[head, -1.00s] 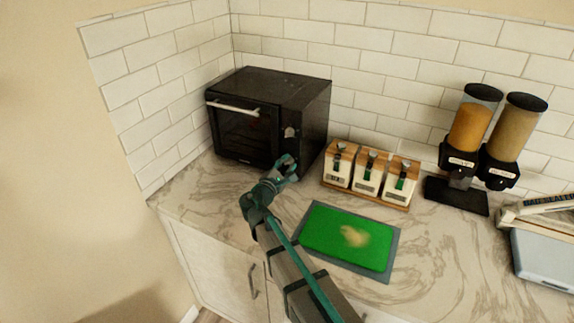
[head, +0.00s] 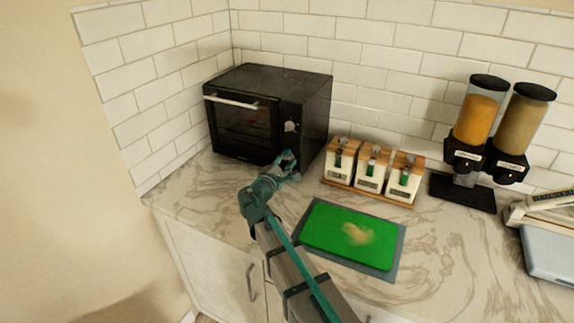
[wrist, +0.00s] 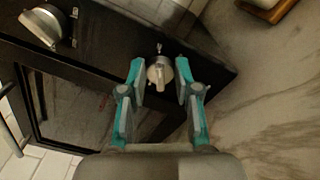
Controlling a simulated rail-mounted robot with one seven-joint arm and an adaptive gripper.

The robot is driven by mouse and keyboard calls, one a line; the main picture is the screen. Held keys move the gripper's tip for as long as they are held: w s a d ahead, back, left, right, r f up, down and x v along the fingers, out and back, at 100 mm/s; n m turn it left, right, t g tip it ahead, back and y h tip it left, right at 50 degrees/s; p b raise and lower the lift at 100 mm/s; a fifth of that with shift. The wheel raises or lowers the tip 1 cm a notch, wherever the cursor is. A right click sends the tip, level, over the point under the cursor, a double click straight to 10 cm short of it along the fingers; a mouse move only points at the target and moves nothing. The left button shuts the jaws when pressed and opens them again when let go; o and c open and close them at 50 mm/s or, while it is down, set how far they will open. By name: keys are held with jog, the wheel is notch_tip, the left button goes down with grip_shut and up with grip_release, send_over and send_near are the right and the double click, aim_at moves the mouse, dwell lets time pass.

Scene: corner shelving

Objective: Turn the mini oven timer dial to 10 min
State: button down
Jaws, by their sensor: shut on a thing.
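The mini oven (head: 302,88) is black and stands in the corner of the counter. Its upper knob (head: 289,127) shows silver on the front panel and also in the wrist view (wrist: 44,25). A lower silver dial (wrist: 159,73) lies between my fingertips in the wrist view; its raised grip runs roughly up and down in that picture. In the head view my gripper (head: 289,160) is at the lower right of the oven front and hides the dial. The timer markings are too small to read.
Several white canisters (head: 371,170), on a wooden tray, stand right of the oven. A green cutting board (head: 330,226) lies in front of them. Two dispensers (head: 478,118) stand farther right. White tiled walls close the back and left.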

jog(key=c, duration=0.9)
grip_release()
jog(key=shift+o, duration=0.2)
jog(key=v, duration=1.2)
